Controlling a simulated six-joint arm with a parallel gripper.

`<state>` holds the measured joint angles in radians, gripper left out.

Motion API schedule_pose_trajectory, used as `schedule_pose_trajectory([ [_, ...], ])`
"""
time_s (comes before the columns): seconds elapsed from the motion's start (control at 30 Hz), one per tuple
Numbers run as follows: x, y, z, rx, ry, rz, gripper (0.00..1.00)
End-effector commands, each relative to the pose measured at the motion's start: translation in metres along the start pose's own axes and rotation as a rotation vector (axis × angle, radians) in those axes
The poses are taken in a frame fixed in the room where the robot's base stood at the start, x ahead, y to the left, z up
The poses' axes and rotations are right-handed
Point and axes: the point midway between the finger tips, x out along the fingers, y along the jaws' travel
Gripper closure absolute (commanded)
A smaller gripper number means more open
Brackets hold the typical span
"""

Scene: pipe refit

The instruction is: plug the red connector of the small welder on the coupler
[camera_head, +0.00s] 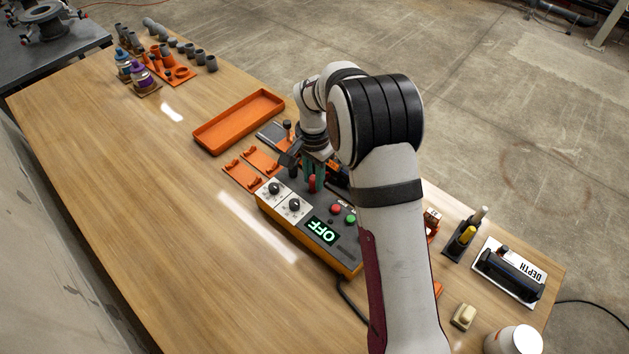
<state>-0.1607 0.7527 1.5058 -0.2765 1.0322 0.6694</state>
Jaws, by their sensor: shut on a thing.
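The small welder (335,238) is a dark and orange box with two dials, buttons and a lit display reading OFF. It stands on the middle of the wooden table. My gripper (312,176) points down just behind it, with green fingers shut on the red connector (313,184), which shows as a small red upright piece. The coupler cannot be made out clearly; the area around the fingers is partly hidden by my arm. I cannot tell whether the connector touches anything below.
An empty orange tray (238,121) and orange cradles (243,175) lie left of my gripper. Grey pipe fittings and bottles (138,76) stand far left. A DEPTH gauge (509,272), a yellow-handled holder (463,239) and a white container (513,340) are at right.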

Motion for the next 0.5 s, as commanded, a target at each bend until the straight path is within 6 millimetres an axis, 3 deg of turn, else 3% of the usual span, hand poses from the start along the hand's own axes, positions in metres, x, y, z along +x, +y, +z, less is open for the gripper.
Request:
schedule_pose_trajectory([
  [0.5,-0.012,0.0,0.0,0.0,0.001,-0.001,1.0],
])
